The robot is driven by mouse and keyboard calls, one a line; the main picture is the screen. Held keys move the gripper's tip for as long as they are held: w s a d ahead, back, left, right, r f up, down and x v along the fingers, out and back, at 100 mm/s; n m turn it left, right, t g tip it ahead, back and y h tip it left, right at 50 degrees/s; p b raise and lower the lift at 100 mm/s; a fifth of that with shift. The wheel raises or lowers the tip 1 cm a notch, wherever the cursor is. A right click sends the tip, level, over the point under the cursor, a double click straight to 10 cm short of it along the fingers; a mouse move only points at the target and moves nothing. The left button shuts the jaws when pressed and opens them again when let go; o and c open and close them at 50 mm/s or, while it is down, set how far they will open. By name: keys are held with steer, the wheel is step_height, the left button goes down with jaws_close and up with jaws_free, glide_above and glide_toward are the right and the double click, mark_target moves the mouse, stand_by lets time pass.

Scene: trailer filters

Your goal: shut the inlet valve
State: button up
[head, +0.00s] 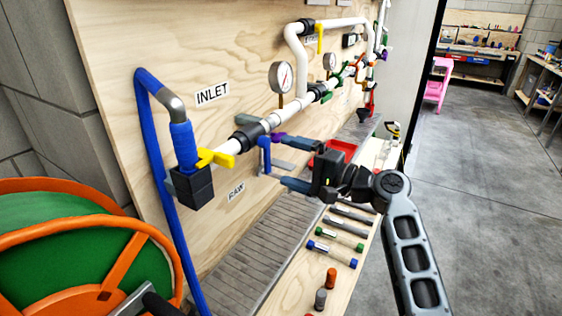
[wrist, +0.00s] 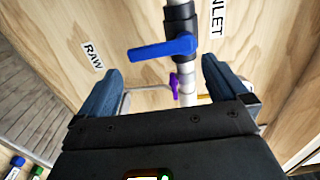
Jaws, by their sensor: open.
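The INLET label (head: 212,93) is on the plywood board above the pipe. By it, a black valve body (head: 245,138) on the pipe carries a bright blue lever (head: 264,155), which hangs down, crosswise to the pipe. The blue lever also shows in the wrist view (wrist: 163,48), pointing left from the black body (wrist: 180,28). My gripper (head: 282,163) is open and empty, its two fingers facing the board near the lever. In the wrist view (wrist: 160,70) the lever appears just ahead of the gap between the fingertips; I see no clear contact.
A yellow handle (head: 215,158) sits beside the black block at the blue hose (head: 180,145). A small purple valve (wrist: 174,86) is close to the blue lever. Gauges and more valves line the pipe to the right. An orange-green reel (head: 75,245) stands at lower left. Floor is clear at right.

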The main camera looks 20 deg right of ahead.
steer(key=shift+v, duration=2.05)
steer(key=s+f+h, duration=0.6)
steer(key=s+f, duration=0.5)
steer(key=f, duration=0.4)
steer(key=s+f+h, duration=0.2)
steer(key=s+f, duration=0.1)
steer(key=s, duration=0.4)
steer(key=s+f+h, duration=0.2)
steer(key=s+f, duration=0.1)
steer(key=s, duration=0.3)
steer(key=s+r+n+h, duration=0.1)
steer(key=s+r+n, duration=0.1)
steer(key=s, duration=0.6)
steer(key=s+r+n+h, duration=0.1)
steer(key=s+r+n, duration=0.15)
steer(key=s, duration=0.55)
steer(key=s+a+r+n+t, duration=0.1)
steer(key=s+r+n, duration=0.4)
steer(key=s+r, duration=0.4)
steer(key=shift+s, duration=0.3)
